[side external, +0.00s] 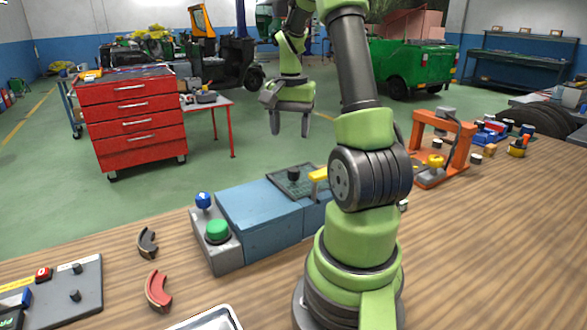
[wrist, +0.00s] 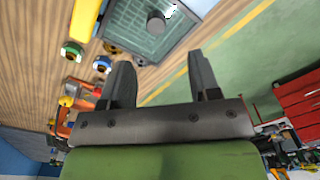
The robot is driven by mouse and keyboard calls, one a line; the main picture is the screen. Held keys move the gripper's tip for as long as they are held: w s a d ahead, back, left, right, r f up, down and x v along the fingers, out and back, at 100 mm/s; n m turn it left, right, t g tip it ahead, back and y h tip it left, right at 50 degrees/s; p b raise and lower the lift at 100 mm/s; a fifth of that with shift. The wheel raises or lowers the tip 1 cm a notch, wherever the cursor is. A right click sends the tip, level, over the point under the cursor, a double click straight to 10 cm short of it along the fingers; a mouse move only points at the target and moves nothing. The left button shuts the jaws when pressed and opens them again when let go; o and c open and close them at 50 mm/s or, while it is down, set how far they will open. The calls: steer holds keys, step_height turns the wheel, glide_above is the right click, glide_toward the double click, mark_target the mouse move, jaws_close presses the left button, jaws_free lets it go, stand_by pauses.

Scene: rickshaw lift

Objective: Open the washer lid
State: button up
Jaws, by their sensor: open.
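The washer is a blue box (side external: 262,212) on the wooden bench, with a grey front panel carrying a green button (side external: 217,231) and a blue knob (side external: 203,200). Its lid (side external: 276,184) appears to lie flat on the far part, a dark greenish panel with a black knob (side external: 293,174). In the wrist view the lid (wrist: 128,30) and its knob (wrist: 156,22) show at the top. My gripper (side external: 290,128) is open and empty, pointing down above the lid and apart from it. Both fingers show in the wrist view (wrist: 160,68). My arm hides the washer's right end.
A yellow bar (side external: 318,174) stands beside the lid, partly behind my arm. An orange press frame (side external: 440,145) stands to the right. Two curved pads, one dark (side external: 147,243) and one red (side external: 157,292), lie at the front left.

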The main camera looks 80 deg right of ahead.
mark_target(293, 169)
steer(key=shift+s+d+f, duration=0.25)
steer(key=shift+d+f, duration=0.05)
steer(key=shift+f, duration=0.45)
step_height(293, 169, down, 9)
steer(key=shift+c, duration=0.4)
jaws_close()
steer(key=w+a, duration=0.9)
steer(key=shift+w+a, duration=0.2)
steer(key=shift+w, duration=0.1)
